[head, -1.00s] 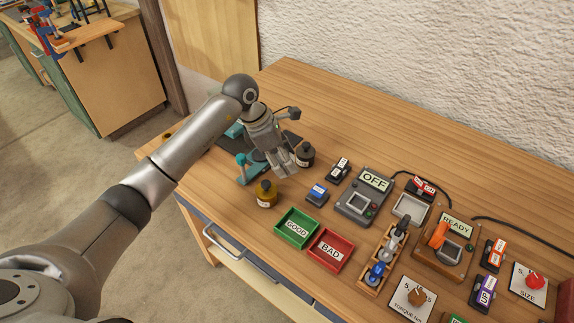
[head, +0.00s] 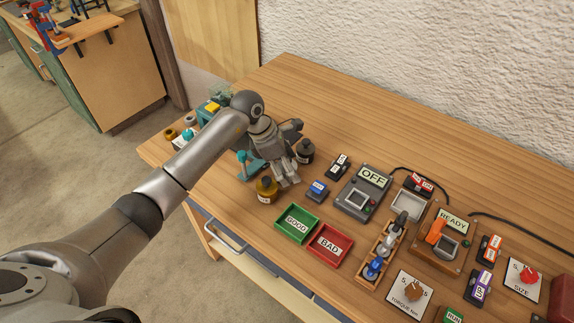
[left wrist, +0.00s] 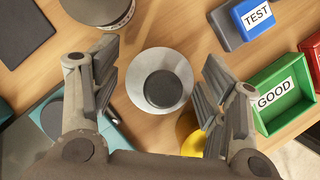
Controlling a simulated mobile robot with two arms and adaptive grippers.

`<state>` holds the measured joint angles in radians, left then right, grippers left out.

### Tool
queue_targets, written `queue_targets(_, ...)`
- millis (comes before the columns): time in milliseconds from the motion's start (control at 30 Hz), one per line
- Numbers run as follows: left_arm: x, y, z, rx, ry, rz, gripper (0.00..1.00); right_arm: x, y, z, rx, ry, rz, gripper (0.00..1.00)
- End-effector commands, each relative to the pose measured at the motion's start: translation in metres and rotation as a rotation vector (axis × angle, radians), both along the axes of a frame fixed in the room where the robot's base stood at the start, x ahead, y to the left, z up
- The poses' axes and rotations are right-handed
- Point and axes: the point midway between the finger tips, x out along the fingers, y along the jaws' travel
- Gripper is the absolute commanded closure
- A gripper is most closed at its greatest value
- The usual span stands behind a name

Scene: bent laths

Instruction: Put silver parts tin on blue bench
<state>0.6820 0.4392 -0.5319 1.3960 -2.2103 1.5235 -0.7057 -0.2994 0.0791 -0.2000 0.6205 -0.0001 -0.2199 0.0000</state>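A round silver tin (left wrist: 133,88) with a dark round top shows in the left wrist view, between my left gripper's fingers (left wrist: 160,95). The fingers are open, with a gap on each side of the tin. In the head view my left gripper (head: 287,178) points down at the wooden bench between a dark jar and a yellow jar, and I cannot pick out the tin behind it. The wooden bench (head: 310,95) has a blue-grey drawer front (head: 283,282). Another bench (head: 118,85) with green edging stands at the upper left. My right gripper is out of view.
The dark jar (head: 305,150) and yellow jar (head: 266,190) stand close to the gripper. A teal tool (head: 250,166) is beside it. Green GOOD (head: 296,224) and red BAD (head: 329,246) trays lie nearer the front edge. The bench's back strip is clear.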

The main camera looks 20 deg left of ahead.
Motion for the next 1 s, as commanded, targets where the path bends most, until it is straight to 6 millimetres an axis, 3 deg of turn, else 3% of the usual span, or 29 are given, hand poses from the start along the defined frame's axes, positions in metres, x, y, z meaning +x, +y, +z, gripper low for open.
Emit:
queue_targets(367,0.000,0.003,0.009,0.000,-0.005,0.000,0.32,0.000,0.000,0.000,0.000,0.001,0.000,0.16)
queue_targets(800,-0.015,0.034,0.091,0.001,-0.004,0.001,0.32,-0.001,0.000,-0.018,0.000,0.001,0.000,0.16)
queue_targets(1000,-0.019,0.040,0.110,0.000,-0.001,0.000,0.32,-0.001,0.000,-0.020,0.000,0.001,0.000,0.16)
